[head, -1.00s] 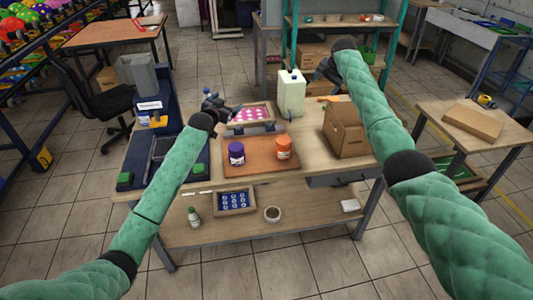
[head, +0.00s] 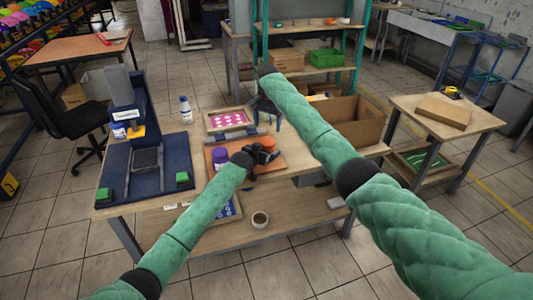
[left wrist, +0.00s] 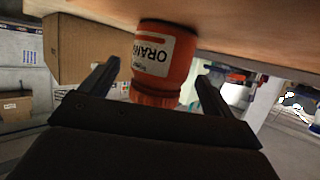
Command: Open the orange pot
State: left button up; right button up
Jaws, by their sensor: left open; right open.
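The orange pot (left wrist: 163,60) appears upside down in the left wrist view, its ribbed lid toward my left gripper and its base against the wooden surface. My left gripper (left wrist: 157,85) is open, with one finger on each side of the pot and gaps visible between. In the head view, my left gripper (head: 264,153) is over the brown board (head: 270,164) and mostly hides the pot. My right gripper (head: 264,106) is open at the back of the table, partly hidden by its arm.
A purple pot (head: 220,157) stands left of my left gripper on the board. A white bottle (head: 185,110) and a tray of pink pieces (head: 229,120) are behind. An open cardboard box (head: 352,120) stands right, beside my right arm. A blue machine (head: 120,165) fills the left side.

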aim_at(267, 141)
pick_arm(q)
jog(key=shift+x, duration=1.35)
grip_shut()
pick_arm(e)
jog(key=shift+r, duration=0.1)
jog(key=shift+d, duration=0.1)
jog(key=shift+f, duration=0.2)
jog(key=shift+f, duration=3.9)
jog(key=shift+c, duration=0.5)
jog(key=c, duration=0.9)
jog(key=shift+n, duration=1.6)
